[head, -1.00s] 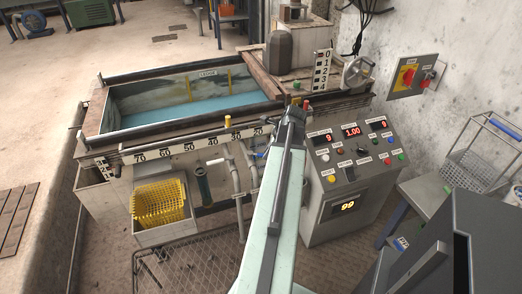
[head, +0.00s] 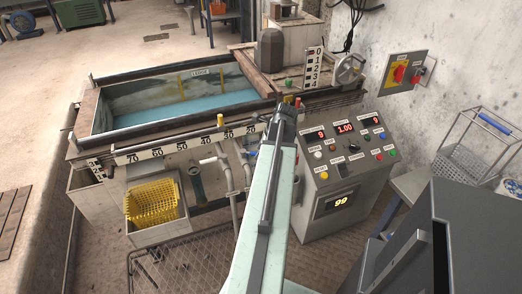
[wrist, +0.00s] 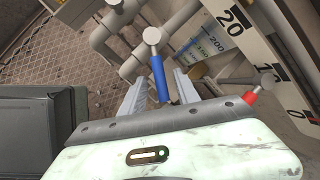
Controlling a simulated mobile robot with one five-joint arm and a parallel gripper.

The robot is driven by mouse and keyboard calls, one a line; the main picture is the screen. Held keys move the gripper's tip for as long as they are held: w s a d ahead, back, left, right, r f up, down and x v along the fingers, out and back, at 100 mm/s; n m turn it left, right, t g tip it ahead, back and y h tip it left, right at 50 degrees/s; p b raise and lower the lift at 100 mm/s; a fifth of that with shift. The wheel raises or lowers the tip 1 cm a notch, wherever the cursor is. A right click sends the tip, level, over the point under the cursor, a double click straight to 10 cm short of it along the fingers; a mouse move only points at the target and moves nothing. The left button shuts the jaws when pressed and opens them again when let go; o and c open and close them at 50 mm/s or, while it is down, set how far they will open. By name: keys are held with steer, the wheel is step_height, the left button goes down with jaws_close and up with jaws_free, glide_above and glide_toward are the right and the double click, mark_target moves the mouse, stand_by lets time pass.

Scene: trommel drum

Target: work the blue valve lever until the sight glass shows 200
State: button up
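The blue valve lever (wrist: 158,78) hangs from a grey round pivot in the wrist view. My gripper (wrist: 160,88) is open, with one finger on each side of the lever; I cannot tell whether either finger touches it. In the head view my gripper (head: 284,112) is at the tank's front side, and its fingers are mostly hidden by the arm. The sight glass scale (wrist: 210,48) with a 200 mark shows tilted, right of the lever in the wrist view. Its liquid level is too small to read.
A red-tipped lever (wrist: 250,97) is close right of my gripper. Grey pipes (wrist: 180,22) run behind the blue lever. A yellow basket (head: 152,201) and mesh guard (head: 190,262) stand in front of the tank (head: 100,112). A control panel (head: 345,170) stands right of my arm.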

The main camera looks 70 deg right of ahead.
steer(key=p+v, duration=0.6)
steer(key=v, duration=0.1)
steer(key=shift+r, duration=0.2)
steer(key=shift+s, duration=0.1)
